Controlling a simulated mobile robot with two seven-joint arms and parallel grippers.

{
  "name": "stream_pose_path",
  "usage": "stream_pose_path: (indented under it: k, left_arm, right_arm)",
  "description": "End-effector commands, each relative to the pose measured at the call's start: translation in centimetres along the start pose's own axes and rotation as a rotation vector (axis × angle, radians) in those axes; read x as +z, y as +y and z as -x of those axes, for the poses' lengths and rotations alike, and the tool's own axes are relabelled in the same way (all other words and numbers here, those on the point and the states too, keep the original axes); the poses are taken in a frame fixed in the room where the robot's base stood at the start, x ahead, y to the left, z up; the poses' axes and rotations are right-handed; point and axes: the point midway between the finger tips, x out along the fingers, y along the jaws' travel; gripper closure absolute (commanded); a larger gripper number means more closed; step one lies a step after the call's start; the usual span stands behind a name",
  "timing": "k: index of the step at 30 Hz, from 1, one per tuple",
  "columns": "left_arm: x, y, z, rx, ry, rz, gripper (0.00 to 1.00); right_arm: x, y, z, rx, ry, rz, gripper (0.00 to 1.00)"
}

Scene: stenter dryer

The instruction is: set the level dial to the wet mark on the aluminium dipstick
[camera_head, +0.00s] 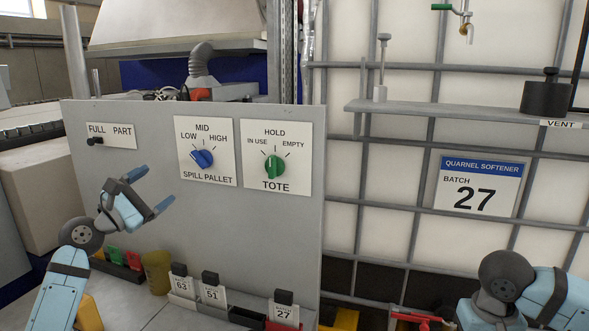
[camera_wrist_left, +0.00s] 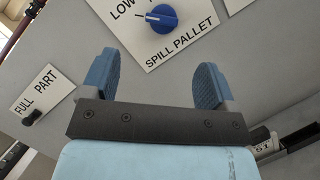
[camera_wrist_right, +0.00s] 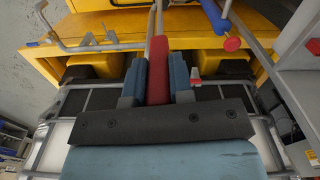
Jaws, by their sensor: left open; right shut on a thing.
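The spill pallet dial (camera_head: 202,158), a blue knob marked LOW, MID and HIGH, is on the grey panel. Its white line seems turned toward LOW; it also shows in the left wrist view (camera_wrist_left: 161,18). My left gripper (camera_head: 154,188) is open and empty, below and left of this dial and apart from it. In the right wrist view, my right gripper (camera_wrist_right: 157,85) is shut on a red grip (camera_wrist_right: 158,72) with a thin grey rod beyond it, perhaps the dipstick. No wet mark can be made out. My right fingers are hidden in the head view.
A green tote dial (camera_head: 274,167) is right of the blue one. A black FULL/PART switch (camera_head: 95,141) is at left. Numbered cards (camera_head: 212,293) stand below. A shelf (camera_head: 450,112) holds a black cap (camera_head: 546,94). A yellow frame (camera_wrist_right: 110,32) lies beyond my right gripper.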

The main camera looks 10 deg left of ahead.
Motion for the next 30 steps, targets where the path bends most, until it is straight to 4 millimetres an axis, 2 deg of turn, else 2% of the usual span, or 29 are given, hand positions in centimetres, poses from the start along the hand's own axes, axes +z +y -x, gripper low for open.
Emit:
stream_pose_path:
  k: [5, 12, 18, 24, 30]
  left_arm:
    - [0.2, 0.2, -2.5, 0.001, -0.001, 0.001, 0.19]
    - [0.2, 0.2, -7.4, 0.001, -0.001, 0.001, 0.19]
    - [0.1, 0.1, -10.5, -0.001, 0.0, 0.002, 0.19]
    - [0.0, 0.0, -11.7, -0.001, 0.001, -0.001, 0.19]
    - [0.0, -0.1, -11.8, -0.001, 0.001, -0.001, 0.19]
  right_arm:
    - [0.0, 0.0, 0.8, 0.0, 0.001, 0.0, 1.0]
    - [0.0, 0.0, 1.7, 0.0, 0.0, 0.0, 1.0]
    - [0.0, 0.0, 2.1, 0.0, 0.0, 0.0, 1.0]
    - [0.0, 0.0, 2.2, 0.0, 0.0, 0.0, 1.0]
    - [0.0, 0.0, 2.2, 0.0, 0.0, 0.0, 1.0]
